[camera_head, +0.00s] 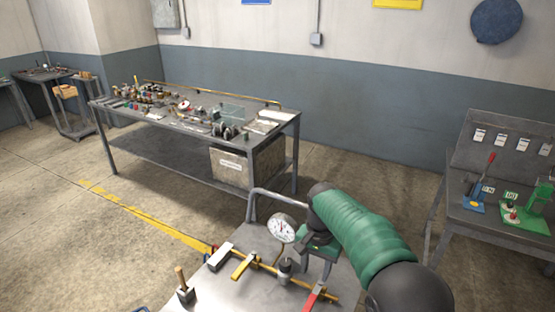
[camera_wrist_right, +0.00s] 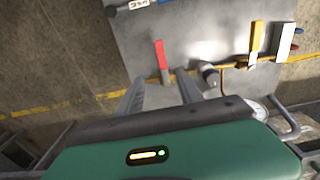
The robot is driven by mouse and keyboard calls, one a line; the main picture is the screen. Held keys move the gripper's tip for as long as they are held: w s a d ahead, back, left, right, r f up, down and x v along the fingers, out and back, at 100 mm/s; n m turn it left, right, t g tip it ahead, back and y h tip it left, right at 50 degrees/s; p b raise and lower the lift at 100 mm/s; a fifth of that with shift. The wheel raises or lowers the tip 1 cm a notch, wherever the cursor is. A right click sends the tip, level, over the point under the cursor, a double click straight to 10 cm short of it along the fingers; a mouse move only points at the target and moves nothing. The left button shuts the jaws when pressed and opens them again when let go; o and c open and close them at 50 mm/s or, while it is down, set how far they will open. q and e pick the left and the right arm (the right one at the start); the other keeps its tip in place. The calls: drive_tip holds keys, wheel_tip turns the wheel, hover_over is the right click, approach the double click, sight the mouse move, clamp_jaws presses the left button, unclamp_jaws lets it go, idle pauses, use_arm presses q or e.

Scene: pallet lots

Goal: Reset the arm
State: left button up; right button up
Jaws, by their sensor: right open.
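My right arm (camera_head: 360,230) is green with dark joints and reaches in from the lower right. Its gripper (camera_head: 315,270) hangs over a grey metal cart top (camera_head: 240,295). In the right wrist view the gripper's two grey fingers (camera_wrist_right: 160,95) stand apart with nothing between them. A red-handled piece (camera_wrist_right: 161,58) lies just beyond the fingertips in that view, and it also shows in the head view (camera_head: 314,297). A round white dial gauge (camera_head: 281,228) stands right beside the gripper in the head view. My left gripper is not in view.
The cart top also carries a yellow-handled piece (camera_head: 243,267), a pale block (camera_head: 219,257), a small cylinder (camera_head: 285,271) and a wooden-handled tool (camera_head: 184,287). A cluttered workbench (camera_head: 195,128) stands behind. Another bench (camera_head: 490,222) stands at right. Floor between them is clear.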

drive_tip(key=s+d+f+n, duration=0.2)
drive_tip(key=s, duration=0.5)
drive_tip(key=s+d+f+n+t, duration=0.1)
drive_tip(key=s+f+n, duration=0.1)
drive_tip(key=s, duration=0.6)
drive_tip(key=s+d+f+n+t, duration=0.1)
drive_tip(key=s+d+f+n, duration=0.1)
drive_tip(key=s, duration=0.6)
drive_tip(key=shift+d, duration=0.35)
